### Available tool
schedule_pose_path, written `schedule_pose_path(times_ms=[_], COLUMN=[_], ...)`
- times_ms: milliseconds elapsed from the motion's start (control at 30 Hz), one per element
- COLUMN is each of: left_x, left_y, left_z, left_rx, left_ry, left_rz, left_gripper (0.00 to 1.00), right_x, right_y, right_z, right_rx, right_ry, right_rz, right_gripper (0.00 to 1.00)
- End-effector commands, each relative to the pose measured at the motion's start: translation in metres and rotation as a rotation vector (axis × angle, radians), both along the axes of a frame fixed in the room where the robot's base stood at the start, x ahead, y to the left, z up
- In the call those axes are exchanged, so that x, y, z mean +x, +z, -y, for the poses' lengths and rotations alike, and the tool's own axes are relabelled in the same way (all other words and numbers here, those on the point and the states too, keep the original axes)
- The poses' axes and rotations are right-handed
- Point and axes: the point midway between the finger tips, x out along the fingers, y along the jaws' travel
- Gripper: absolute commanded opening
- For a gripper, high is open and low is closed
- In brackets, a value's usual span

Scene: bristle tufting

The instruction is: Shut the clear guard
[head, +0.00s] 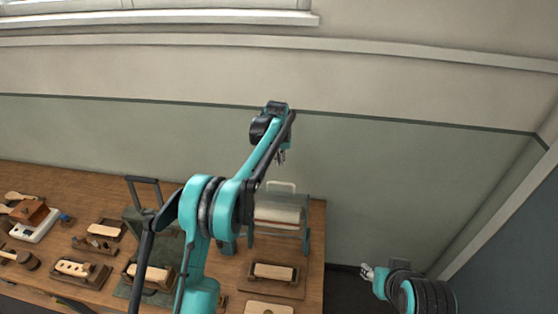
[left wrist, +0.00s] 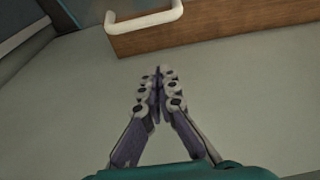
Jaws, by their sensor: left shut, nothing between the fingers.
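The clear guard (head: 302,212) is a see-through cover at the right end of the workbench, with a pale block visible behind it. Its white handle (head: 281,186) stands at its top edge. I cannot tell how far the guard is swung. My left gripper (head: 281,160) is just above the handle, apart from it. In the left wrist view the white handle (left wrist: 145,20) shows at the top, and the left gripper (left wrist: 159,72) is shut and empty with its tips below it. My right gripper (head: 367,271) is off the bench's right side, too small to read.
The wooden workbench (head: 316,245) holds wooden blocks in trays (head: 274,272), a green machine with a dark handle (head: 143,180) and several brush parts at the left. The wall (head: 400,170) is close behind. The floor to the bench's right is free apart from my right arm.

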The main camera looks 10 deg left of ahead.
Motion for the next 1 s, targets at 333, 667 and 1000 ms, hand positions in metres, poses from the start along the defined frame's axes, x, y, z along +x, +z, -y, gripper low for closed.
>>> schedule_pose_path(times_ms=[333,667,1000], left_x=[0.017,-0.019,-0.023], left_y=[-0.067,-0.064,-0.064], left_z=[0.0,0.0,0.0], left_rx=[0.0,0.0,0.0], left_ry=[0.0,0.0,0.0], left_rz=[0.001,0.001,0.001], left_gripper=[0.0,0.0,0.0], right_x=[0.0,0.0,0.0], right_y=[0.006,0.013,0.013], right_z=[0.0,0.0,0.0], right_rx=[0.0,0.0,0.0], right_ry=[0.0,0.0,0.0], right_rz=[0.0,0.0,0.0], right_gripper=[0.4,0.4,0.4])
